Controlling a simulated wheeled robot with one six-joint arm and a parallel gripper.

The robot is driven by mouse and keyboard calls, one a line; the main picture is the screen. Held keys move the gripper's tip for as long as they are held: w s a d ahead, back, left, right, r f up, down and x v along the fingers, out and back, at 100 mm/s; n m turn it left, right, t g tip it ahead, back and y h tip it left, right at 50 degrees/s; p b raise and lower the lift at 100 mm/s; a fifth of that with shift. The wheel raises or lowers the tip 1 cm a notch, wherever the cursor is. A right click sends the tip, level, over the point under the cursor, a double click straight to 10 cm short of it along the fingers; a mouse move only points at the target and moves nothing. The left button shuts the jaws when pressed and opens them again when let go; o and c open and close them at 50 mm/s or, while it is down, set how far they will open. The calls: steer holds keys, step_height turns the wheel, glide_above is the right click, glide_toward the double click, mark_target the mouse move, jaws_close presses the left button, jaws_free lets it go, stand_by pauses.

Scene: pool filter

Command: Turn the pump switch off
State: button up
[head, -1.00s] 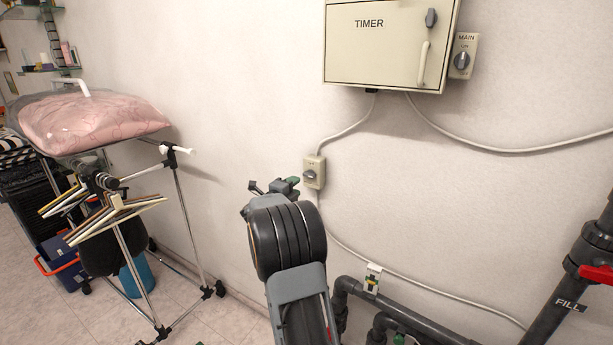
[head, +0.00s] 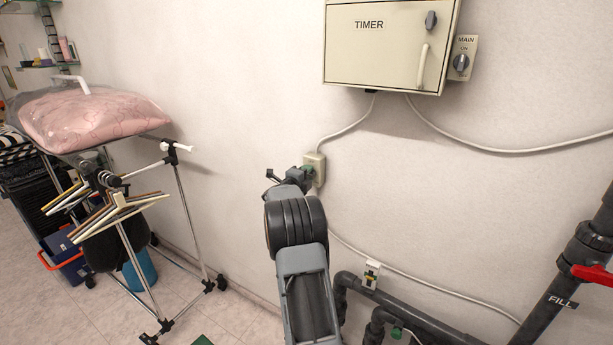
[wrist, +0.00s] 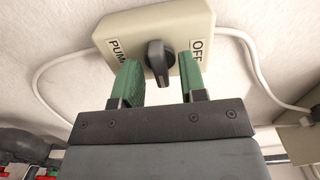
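The pump switch is a beige wall box (wrist: 112,32) with a black rotary knob (wrist: 158,60) and the labels PUMP and OFF, close up in the wrist view. My gripper (wrist: 163,75) is open, its two green fingers on either side of the knob with gaps showing. Whether a finger touches the knob cannot be told. In the head view the switch box (head: 319,162) is on the wall below the timer cabinet, and my gripper (head: 306,170) is right in front of it, hiding its knob.
The TIMER cabinet (head: 380,45) and the MAIN switch (head: 461,60) are higher on the wall. Cables run to and from the switch box. Dark pipes (head: 400,312) with a red valve handle (head: 592,273) are at the lower right. A clothes rack (head: 180,200) stands at the left.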

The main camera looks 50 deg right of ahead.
jaws_close()
stand_by(0.3)
steer(key=shift+n+p, duration=3.5)
steer(key=shift+n, duration=5.3)
steer(key=shift+f+n, duration=0.1)
steer(key=shift+n, duration=0.2)
steer(key=shift+o, duration=0.3)
jaws_free()
